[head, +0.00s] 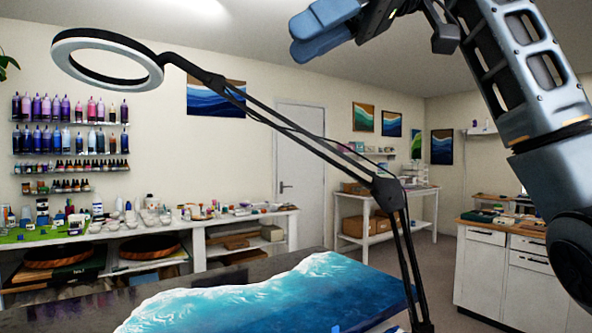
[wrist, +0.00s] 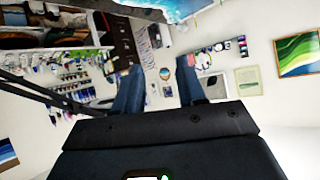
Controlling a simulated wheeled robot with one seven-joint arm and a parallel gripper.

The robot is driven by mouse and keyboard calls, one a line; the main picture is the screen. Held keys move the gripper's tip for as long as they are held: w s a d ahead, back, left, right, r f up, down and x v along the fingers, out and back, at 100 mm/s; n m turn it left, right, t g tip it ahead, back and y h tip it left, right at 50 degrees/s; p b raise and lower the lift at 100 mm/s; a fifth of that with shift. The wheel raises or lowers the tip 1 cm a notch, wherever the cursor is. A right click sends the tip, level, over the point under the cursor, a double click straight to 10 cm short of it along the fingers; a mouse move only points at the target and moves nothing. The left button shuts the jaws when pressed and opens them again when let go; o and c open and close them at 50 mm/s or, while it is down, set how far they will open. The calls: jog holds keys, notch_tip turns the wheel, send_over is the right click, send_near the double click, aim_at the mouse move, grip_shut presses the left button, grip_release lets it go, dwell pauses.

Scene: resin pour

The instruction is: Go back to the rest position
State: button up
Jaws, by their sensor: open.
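My gripper (head: 318,30) is raised high at the top of the head view, near the ceiling, with blue finger pads. In the wrist view my gripper (wrist: 160,92) shows its two blue fingers wide apart with nothing between them. The wrist view is turned far over, with shelves at the top and wall pictures at the right. My arm comes in from the right of the head view and is bent high above the table. The gripper touches nothing that I can see.
A ring lamp (head: 108,60) on a long black jointed arm (head: 300,128) reaches across the view, left of and below my gripper. A blue wave-patterned resin panel (head: 270,298) lies on the dark table (head: 90,312) below. White cabinets (head: 500,270) stand at the right.

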jog(key=w+a+f+m+t+y, duration=0.1)
jog(key=w+f+m+t+y, duration=0.25)
jog(key=f, duration=0.95)
jog(key=w+f+m+t+y, duration=0.1)
jog(key=w+f+m+t, duration=0.35)
jog(key=f, duration=0.75)
jog(key=s+d+f+m+t+h, duration=0.25)
jog(key=f+m, duration=0.25)
jog(key=f, duration=0.7)
jog(key=s+d+f+m+t+h, duration=0.2)
jog(key=d+f+m+t+h, duration=0.15)
jog(key=f, duration=0.85)
jog(key=s+d+f+m+t+h, duration=0.1)
jog(key=s+d+f+m+h, duration=0.2)
jog(key=s+f, duration=0.55)
jog(key=s+d+f+m+h, duration=0.1)
jog(key=s+d+f+h, duration=0.35)
jog(key=s, duration=0.65)
jog(key=s+d+r+n+h, duration=0.1)
jog(key=s+d+r, duration=0.1)
jog(key=s, duration=0.5)
jog(key=s+d+r+n, duration=0.1)
jog(key=s+d+r, duration=0.1)
jog(key=s, duration=0.6)
jog(key=s+d+r+n+h, duration=0.1)
jog(key=s+d+r, duration=0.2)
jog(key=s, duration=0.5)
jog(key=shift+h, duration=0.3)
